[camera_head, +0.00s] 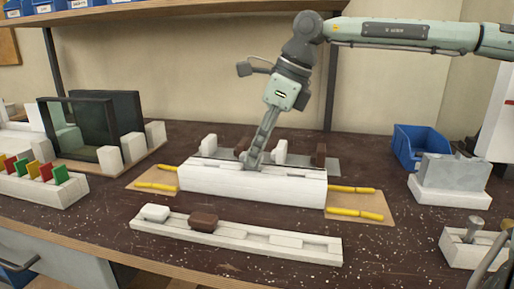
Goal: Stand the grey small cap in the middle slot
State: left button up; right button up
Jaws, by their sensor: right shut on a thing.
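My right gripper (253,163) comes down from above with its fingers shut at the top of the long white block (253,188), near the middle of its length. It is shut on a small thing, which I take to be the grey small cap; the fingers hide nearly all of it. I cannot tell whether the cap touches the slot or how upright it is. My left gripper is not in view.
In front lies a white tray (262,244) with a white cap (155,212), a brown cap (203,222) and empty recesses. Yellow rods (355,189) flank the block. White and brown pieces stand behind it. A blue bin (416,147) is at the right.

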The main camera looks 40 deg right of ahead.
jog(key=shift+f+b, duration=0.4)
jog(key=shift+f, duration=0.2)
jog(key=shift+r, duration=0.1)
jog(key=o, duration=0.8)
jog(key=shift+r, duration=0.1)
jog(key=shift+r+p, duration=2)
jog(key=shift+r, duration=0.6)
jog(key=shift+r+p, duration=0.35)
jog(key=shift+r, duration=0.95)
